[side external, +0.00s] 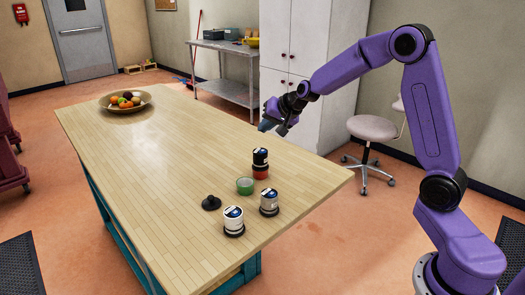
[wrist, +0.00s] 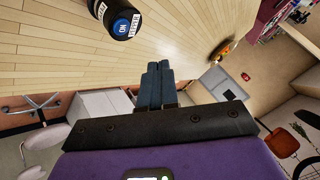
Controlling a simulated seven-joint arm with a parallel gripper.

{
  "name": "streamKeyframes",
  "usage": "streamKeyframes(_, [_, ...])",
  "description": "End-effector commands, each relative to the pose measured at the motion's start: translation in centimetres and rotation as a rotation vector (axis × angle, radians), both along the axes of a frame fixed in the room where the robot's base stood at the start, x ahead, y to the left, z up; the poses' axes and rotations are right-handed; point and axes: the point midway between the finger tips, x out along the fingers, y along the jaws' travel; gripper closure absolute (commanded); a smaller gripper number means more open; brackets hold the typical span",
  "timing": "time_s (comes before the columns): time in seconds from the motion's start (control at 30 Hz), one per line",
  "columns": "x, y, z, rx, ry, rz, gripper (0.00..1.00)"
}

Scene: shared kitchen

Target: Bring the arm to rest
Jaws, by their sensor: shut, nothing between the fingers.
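My gripper (side external: 268,125) is at the end of my purple arm, held in the air above the far right edge of the wooden table (side external: 150,150). Its fingers show side by side in the wrist view (wrist: 157,82). They are shut with nothing between them. A dark jar with a blue label on top (side external: 260,156) stands on or over a red item (side external: 261,173), below and apart from my gripper. The dark jar also shows at the top of the wrist view (wrist: 122,20).
A fruit bowl (side external: 125,107) stands at the far end. The table's middle is clear. A white cabinet (side external: 300,100) and a stool (side external: 372,128) stand behind.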

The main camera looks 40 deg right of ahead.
Motion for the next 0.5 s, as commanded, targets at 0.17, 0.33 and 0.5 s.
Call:
streamKeyframes(0.17, [0.0,0.0,1.3,0.0,-0.001,0.001,1.0])
streamKeyframes(0.33, [0.0,0.0,1.6,-0.001,0.0,0.001,1.0])
streamKeyframes(0.5, [0.0,0.0,1.6,-0.001,0.0,0.001,1.0])
